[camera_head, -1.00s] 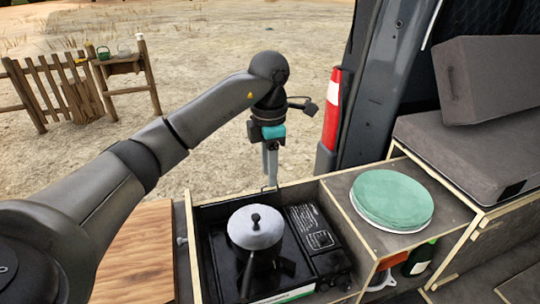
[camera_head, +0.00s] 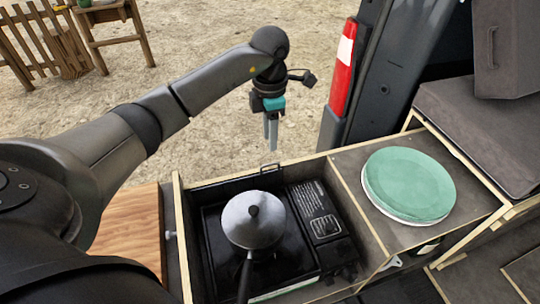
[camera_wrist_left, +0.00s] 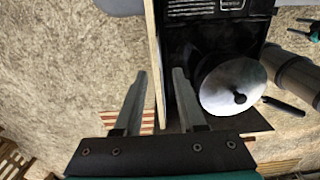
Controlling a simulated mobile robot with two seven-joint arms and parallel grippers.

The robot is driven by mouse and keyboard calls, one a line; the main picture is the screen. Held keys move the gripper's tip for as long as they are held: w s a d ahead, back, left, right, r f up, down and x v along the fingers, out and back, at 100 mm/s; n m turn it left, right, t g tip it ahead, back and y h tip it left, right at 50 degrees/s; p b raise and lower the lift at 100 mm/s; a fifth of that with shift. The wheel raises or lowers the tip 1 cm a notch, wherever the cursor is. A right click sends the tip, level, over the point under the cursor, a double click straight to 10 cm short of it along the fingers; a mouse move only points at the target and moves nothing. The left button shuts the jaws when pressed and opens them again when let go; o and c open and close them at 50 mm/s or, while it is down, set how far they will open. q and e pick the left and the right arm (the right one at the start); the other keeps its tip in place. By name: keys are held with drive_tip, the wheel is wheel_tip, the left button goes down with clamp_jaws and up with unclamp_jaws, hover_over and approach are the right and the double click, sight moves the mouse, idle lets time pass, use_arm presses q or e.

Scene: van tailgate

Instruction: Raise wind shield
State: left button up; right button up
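I cannot clearly pick out a raised wind shield. A small wire handle (camera_head: 269,169) stands at the back edge of the stove compartment and may belong to it. The black stove (camera_head: 317,215) sits in the compartment with a lidded pot (camera_head: 253,222) on it; the pot also shows in the left wrist view (camera_wrist_left: 232,88). My left gripper (camera_head: 270,146) points down, just above and behind the compartment's back edge. In the left wrist view its fingers (camera_wrist_left: 160,80) are apart, with the pale wooden edge showing between them; nothing is gripped. My right gripper is not in view.
A wooden board (camera_head: 130,232) lies left of the compartment. Green plates (camera_head: 408,184) sit on the right-hand compartment top. A dark door pillar with a red-and-white marker (camera_head: 344,65) rises behind. Open gravel (camera_head: 200,50) lies beyond.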

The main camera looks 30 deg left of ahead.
use_arm(q)
wheel_tip(320, 180, down, 8)
drive_tip(key=shift+f, duration=0.1)
drive_tip(key=shift+c, duration=0.2)
clamp_jaws()
idle(1.4)
